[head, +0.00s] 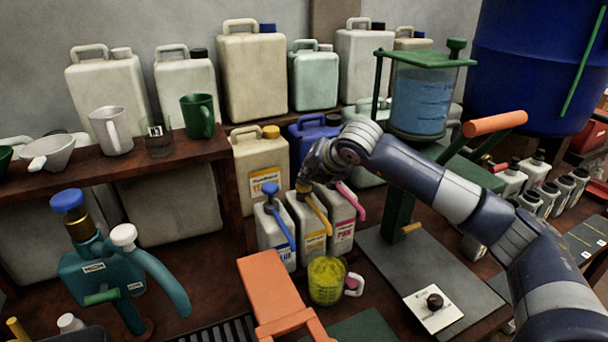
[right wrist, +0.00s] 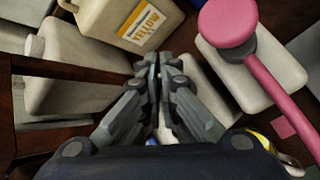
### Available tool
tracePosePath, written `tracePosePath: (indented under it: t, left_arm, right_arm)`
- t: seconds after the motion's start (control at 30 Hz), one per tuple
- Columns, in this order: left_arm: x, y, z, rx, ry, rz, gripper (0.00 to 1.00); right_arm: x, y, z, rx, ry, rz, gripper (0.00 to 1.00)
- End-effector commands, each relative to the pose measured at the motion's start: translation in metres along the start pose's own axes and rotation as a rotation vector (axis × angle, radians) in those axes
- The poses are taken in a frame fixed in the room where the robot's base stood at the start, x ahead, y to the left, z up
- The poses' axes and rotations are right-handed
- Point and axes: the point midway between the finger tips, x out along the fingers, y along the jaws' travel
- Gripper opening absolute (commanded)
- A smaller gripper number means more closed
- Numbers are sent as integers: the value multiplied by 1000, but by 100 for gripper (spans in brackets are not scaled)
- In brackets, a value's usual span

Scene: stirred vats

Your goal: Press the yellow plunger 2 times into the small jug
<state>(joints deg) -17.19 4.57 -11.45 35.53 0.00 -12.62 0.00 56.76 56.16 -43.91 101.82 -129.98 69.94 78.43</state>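The small jug (head: 326,282) is clear, holds yellow liquid and has a pale handle on its right. It stands in front of a white bottle with a yellow label (head: 309,230). The yellow plunger's spout (head: 319,213) slants down from that bottle's top toward the jug. My right gripper (head: 304,184) is at the top of this bottle and points down. In the right wrist view its fingers (right wrist: 152,66) are shut together with nothing visible between them. The plunger's head is hidden, so contact cannot be told. My left gripper is not in view.
The blue plunger (head: 273,212) is left of the yellow one, and the pink plunger (head: 349,200) is close on the right. An orange piece (head: 268,290) lies left of the jug. A green stand with a tank (head: 419,97) stands behind my right arm.

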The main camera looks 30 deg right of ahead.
Motion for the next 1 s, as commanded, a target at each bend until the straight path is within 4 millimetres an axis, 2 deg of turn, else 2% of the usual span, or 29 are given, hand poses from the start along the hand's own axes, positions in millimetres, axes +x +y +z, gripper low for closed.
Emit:
tracePosePath:
  t: [0.03,0.23,0.8,1.0]
  left_arm:
    - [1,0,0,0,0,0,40]
    - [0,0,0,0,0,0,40]
    - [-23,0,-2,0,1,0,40]
    - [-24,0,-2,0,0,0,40]
  right_arm:
    - [10,-12,-14,-3,29,-32,0]
    - [8,-10,-12,-2,29,-32,0]
    - [-31,20,20,-3,19,-24,0]
    - [-35,24,23,-4,17,-22,0]
